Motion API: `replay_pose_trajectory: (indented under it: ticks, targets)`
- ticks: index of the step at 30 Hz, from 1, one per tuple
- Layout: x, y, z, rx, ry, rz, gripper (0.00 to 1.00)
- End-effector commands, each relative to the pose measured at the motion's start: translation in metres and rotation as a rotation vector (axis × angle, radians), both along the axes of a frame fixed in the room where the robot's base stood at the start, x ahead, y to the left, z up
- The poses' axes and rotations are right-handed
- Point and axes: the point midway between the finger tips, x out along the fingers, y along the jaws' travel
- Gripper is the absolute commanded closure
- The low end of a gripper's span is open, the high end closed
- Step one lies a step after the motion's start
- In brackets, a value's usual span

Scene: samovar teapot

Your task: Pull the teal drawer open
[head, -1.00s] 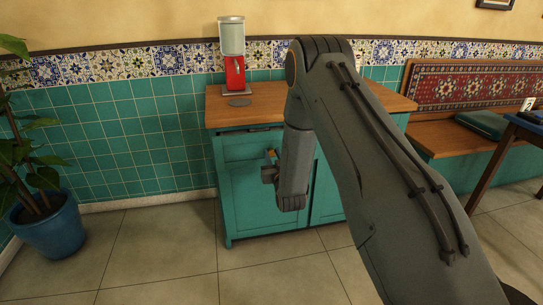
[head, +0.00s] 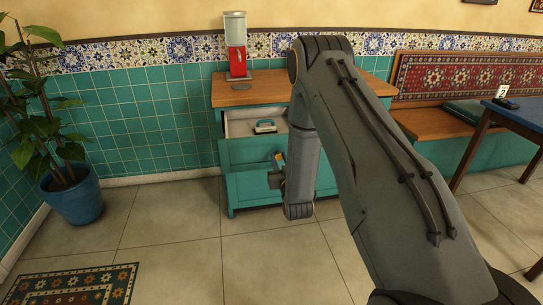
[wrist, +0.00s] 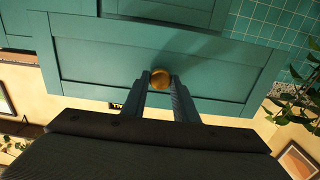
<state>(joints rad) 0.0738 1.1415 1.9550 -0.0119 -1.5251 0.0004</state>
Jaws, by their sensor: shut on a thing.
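The teal drawer (head: 246,151) stands pulled out from the teal cabinet (head: 247,193), below the wooden top. Its pale inside shows in the head view, with a small green and white item (head: 265,127) lying in it. My gripper (wrist: 160,84) is shut on the knob, one finger on each side. In the head view, my arm hides part of the drawer's right side and much of the gripper.
A red and grey dispenser (head: 236,55) stands on the wooden counter (head: 262,92). A potted plant (head: 74,196) is at the left, with a patterned rug (head: 75,285) in front. A blue table (head: 515,113) is at the right. The tiled floor before the cabinet is clear.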

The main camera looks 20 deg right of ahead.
Motion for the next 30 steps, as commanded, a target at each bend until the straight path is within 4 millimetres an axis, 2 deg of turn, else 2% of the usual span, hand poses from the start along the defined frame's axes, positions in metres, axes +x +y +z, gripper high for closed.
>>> replay_pose_trajectory:
  ticks: [6, 17, 18, 20, 30]
  targets:
    - [-0.0083, -0.0116, 0.0008, 0.000, -0.001, -0.017, 1.00]
    - [-0.0088, -0.0135, 0.0006, 0.000, -0.002, -0.019, 1.00]
    - [-0.0088, -0.0136, 0.0006, 0.000, -0.002, -0.019, 0.67]
    - [-0.0088, -0.0136, 0.0005, 0.000, -0.002, -0.019, 0.57]
    - [-0.0112, -0.0130, 0.0000, 0.000, 0.000, -0.018, 0.56]
